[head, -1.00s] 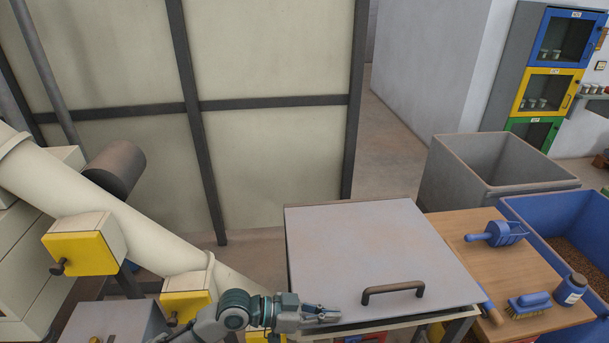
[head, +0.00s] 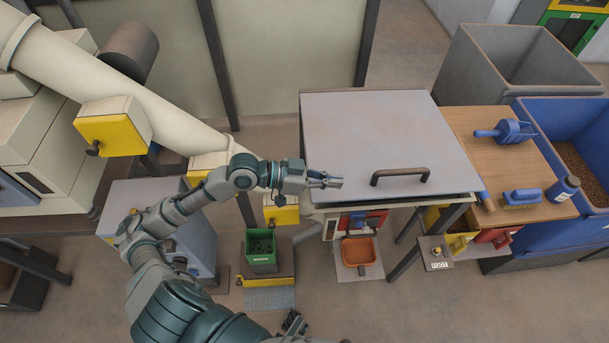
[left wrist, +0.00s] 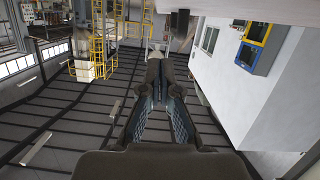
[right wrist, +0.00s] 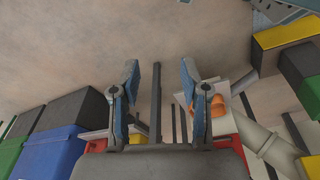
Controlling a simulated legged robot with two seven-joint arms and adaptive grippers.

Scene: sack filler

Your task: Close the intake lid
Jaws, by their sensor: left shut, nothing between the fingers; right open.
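The intake lid (head: 375,140) is a large flat grey panel with a brown bar handle (head: 400,175) near its front edge. It lies flat or nearly flat over the frame below, with a thin dark line under its front edge. My left gripper (head: 328,182) is shut and empty at the lid's front left corner, left of the handle. I cannot tell whether it touches the lid. Its shut fingers also show in the left wrist view (left wrist: 160,65). My right gripper (right wrist: 160,90) is open and empty in the right wrist view; the lid is not recognisable there.
A wooden side table (head: 475,150) with a blue scoop, brush and jar adjoins the lid's right side. A blue bin (head: 600,225) stands beyond it. A pale slanted pipe (head: 130,95) comes down at left. A green bin (head: 262,235) and an orange tray (head: 359,252) sit below.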

